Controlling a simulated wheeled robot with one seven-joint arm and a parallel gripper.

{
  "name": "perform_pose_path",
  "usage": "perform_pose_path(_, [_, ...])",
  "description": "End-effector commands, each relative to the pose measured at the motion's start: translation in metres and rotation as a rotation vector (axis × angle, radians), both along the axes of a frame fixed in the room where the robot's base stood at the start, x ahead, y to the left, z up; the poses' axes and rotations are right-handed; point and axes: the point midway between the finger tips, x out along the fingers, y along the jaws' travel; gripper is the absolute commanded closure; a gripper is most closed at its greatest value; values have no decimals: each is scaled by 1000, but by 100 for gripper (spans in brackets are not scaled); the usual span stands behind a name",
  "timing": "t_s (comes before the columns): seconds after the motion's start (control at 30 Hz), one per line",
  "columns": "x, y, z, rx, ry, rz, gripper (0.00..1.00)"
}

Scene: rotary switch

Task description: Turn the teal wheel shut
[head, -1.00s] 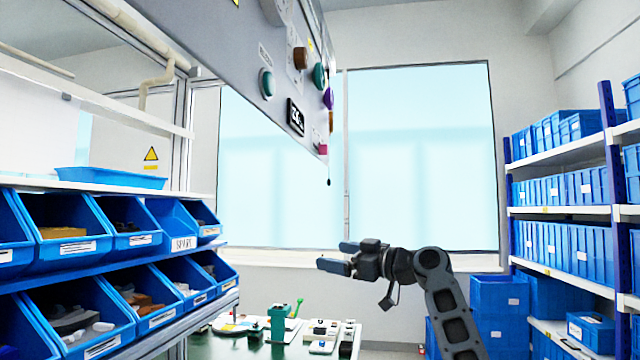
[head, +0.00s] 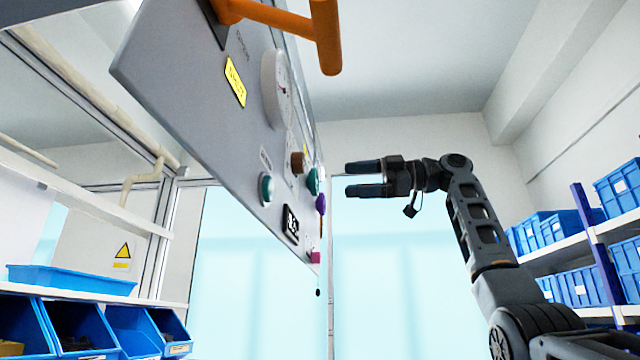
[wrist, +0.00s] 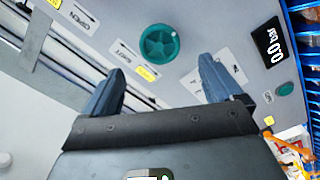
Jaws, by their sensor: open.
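The teal wheel (wrist: 159,44) is a round knob with a recessed face on the grey panel, near the top middle of the wrist view. A printed strip with an arrow and the word SHUT lies beside it. In the head view the wheel (head: 313,181) looks like the farther teal knob, seen nearly edge-on. My gripper (head: 348,179) is open and empty, to the right of the panel, its fingers pointing at it. In the wrist view my fingertips (wrist: 162,68) are spread, with the wheel beyond them and not between them. A gap shows between fingers and panel.
The panel (head: 190,95) also carries a second teal knob (head: 267,188), a brown knob (head: 298,162), a purple knob (head: 321,203), a gauge (head: 276,88) and a display (wrist: 270,42). An orange handle (head: 328,38) juts out above. Blue bins stand on both sides.

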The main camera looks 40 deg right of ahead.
Motion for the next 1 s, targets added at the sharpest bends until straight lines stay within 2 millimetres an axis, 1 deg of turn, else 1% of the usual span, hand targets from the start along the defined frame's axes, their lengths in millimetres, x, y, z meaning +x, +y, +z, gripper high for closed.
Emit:
perform_pose_path(0.4, [46, 35, 1, 1, 2, 1, 8])
perform_pose_path(0.5, [54, 42, 1, 2, 1, 0, 8])
perform_pose_path(0.67, [60, 46, 0, 2, 1, -1, 8])
perform_pose_path(0.9, [60, 46, -1, 2, 1, -1, 8])
perform_pose_path(1.0, [60, 46, -1, 3, 1, -1, 17])
